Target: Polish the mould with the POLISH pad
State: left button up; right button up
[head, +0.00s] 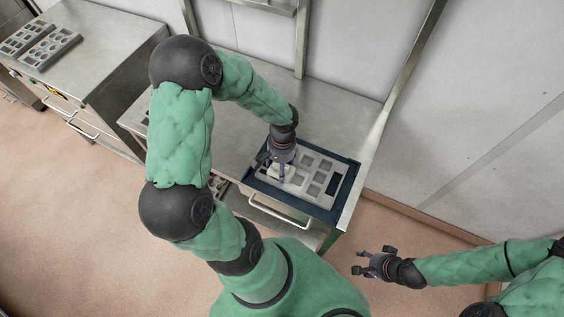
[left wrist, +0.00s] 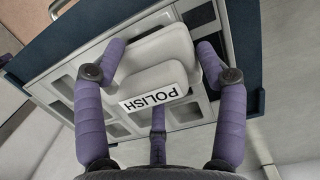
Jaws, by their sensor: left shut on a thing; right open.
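The mould (head: 309,182) is a grey plate with rows of square cavities, lying in a dark blue frame (head: 341,194) on the steel bench. My left gripper (head: 277,172) is over the left part of the mould. In the left wrist view my left gripper (left wrist: 155,75) is shut on the POLISH pad (left wrist: 160,55), a pale block with a white label reading POLISH (left wrist: 153,95). The pad is over the mould face; whether it touches cannot be told. The pad (head: 284,174) shows only partly in the head view. My right gripper (head: 376,262) is open and empty, beyond the bench's right end.
The steel bench (head: 335,97) has clear room behind the mould. A drawer handle (head: 279,211) is at its front. Another steel unit (head: 100,45) at the far left carries two mould trays (head: 48,48). A wall (head: 480,100) stands behind.

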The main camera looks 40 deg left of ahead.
aim_at(289, 168)
pick_arm(q)
jog(key=shift+s+d+f, duration=0.15)
jog(key=shift+s+d, duration=0.05)
jog(key=shift+d, duration=0.55)
jog(key=shift+w+d+b, duration=0.3)
jog(key=shift+d+b, duration=0.05)
jog(key=shift+d, duration=0.55)
jog(key=shift+w+d+r, duration=0.15)
jog(key=shift+w+d, duration=0.1)
jog(key=shift+d, duration=0.45)
jog(key=shift+w+d+r, duration=0.1)
jog(key=shift+w+d, duration=0.1)
jog(key=shift+d, duration=0.5)
jog(key=shift+w+d+f+b, duration=0.1)
jog(key=shift+w+d+b, duration=0.2)
jog(key=shift+d, duration=0.65)
jog(key=shift+w+d+f+b, duration=0.15)
jog(key=shift+d+b, duration=0.25)
jog(key=shift+d, duration=0.55)
jog(key=shift+w+d+b, duration=0.2)
jog(key=shift+d+b, duration=0.15)
jog(key=shift+d, duration=0.6)
jog(key=shift+a, duration=0.15)
